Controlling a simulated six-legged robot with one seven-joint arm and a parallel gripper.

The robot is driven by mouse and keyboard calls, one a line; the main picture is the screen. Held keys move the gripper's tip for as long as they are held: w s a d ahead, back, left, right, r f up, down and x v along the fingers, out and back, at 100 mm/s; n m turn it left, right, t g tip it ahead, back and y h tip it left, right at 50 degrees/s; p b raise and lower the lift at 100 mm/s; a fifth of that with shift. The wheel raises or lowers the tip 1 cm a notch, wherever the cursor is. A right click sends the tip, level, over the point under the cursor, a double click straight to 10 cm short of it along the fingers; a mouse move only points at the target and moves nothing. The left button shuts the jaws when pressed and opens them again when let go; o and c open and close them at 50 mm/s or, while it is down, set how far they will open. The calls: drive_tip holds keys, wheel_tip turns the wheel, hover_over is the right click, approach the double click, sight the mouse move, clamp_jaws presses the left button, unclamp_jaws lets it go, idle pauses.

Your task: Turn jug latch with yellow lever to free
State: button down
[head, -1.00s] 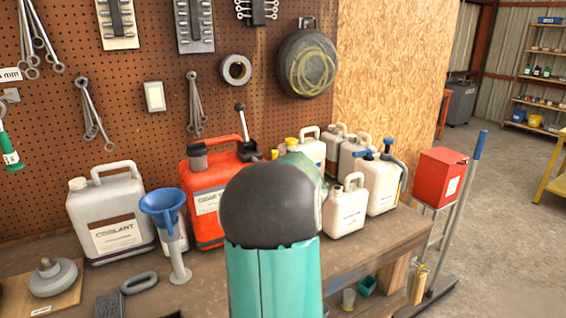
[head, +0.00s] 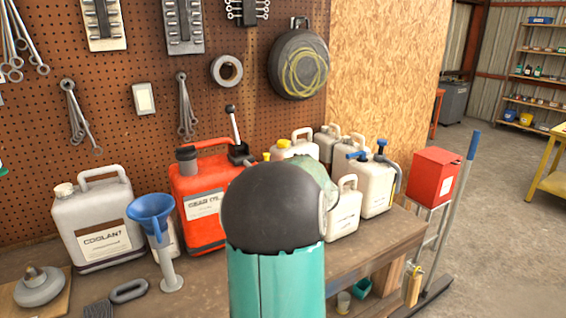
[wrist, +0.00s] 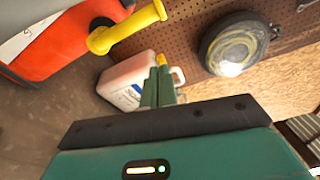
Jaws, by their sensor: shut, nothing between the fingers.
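In the wrist view, a yellow lever (wrist: 128,27) with a round hub at its lower-left end crosses the top, in front of a red jug (wrist: 60,35). My gripper (wrist: 159,73) shows its two green fingers together and empty, below and right of the lever and apart from it in the picture. In the head view, the red jug (head: 201,206) stands on the bench. A small yellow piece (head: 267,157) shows at its right; I cannot tell whether it is the lever. My arm hides the gripper there.
A grey coolant jug (head: 97,221) and blue funnel (head: 151,208) stand left of the red jug. Several pale jugs (head: 378,188) crowd the bench's right. A pegboard (head: 130,65) backs the bench.

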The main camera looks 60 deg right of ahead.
drive_tip(key=v, duration=0.7)
drive_tip(key=shift+a, duration=0.15)
drive_tip(key=shift+s, duration=0.15)
